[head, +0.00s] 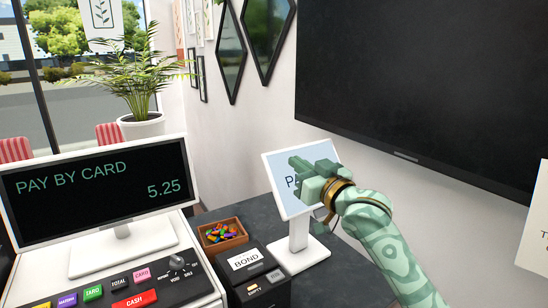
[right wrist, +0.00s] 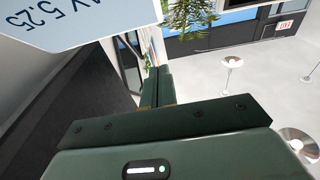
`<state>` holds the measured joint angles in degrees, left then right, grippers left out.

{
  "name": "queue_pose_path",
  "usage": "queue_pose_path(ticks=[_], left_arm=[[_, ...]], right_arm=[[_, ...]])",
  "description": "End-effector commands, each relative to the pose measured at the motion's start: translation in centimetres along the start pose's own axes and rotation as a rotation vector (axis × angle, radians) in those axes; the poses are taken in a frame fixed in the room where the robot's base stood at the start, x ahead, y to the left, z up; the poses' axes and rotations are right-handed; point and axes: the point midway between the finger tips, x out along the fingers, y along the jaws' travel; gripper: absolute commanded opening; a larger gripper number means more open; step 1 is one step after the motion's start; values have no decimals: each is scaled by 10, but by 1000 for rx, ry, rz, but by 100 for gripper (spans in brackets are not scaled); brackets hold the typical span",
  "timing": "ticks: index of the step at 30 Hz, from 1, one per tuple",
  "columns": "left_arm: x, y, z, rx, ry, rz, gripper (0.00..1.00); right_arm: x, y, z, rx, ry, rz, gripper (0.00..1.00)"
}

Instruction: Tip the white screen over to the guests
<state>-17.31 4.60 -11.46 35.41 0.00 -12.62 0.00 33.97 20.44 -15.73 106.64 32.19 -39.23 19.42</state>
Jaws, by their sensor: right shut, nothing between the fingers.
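The white screen (head: 273,172) stands on a white post and square base on the dark counter, its pale blue face toward me and tilted back. Part of its text is hidden behind my right gripper (head: 300,168). That gripper is shut and empty, in front of the screen's upper right part. In the right wrist view, the screen (right wrist: 75,22) fills the upper left with "PAY 5.25" upside down, and the shut fingers (right wrist: 158,85) are beside it. I cannot tell whether they touch it. My left gripper is not in view.
A till with a black "PAY BY CARD 5.25" display (head: 95,190) stands at left. A large black panel (head: 430,90) hangs at right. Posts (right wrist: 230,62) stand on the open floor.

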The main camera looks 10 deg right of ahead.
Motion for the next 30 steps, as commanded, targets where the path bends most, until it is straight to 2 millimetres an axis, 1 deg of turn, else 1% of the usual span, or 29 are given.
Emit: queue_pose_path(ticks=[1, 3, 10, 12, 15, 19, 30], left_arm=[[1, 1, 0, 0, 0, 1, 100], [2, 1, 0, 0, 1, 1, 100], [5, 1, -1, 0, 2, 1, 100], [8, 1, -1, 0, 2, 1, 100], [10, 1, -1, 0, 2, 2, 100], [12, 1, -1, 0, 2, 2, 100], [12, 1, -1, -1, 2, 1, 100]], right_arm=[[11, 0, 0, 2, 1, 0, 0], [26, 0, 0, 2, 1, 0, 0], [75, 0, 0, 1, 1, 0, 0], [83, 0, 11, 2, -3, 1, 0], [92, 0, 20, 1, -2, 0, 0], [99, 0, 26, 0, 0, 0, 0], [101, 0, 29, -1, 0, 0, 0]])
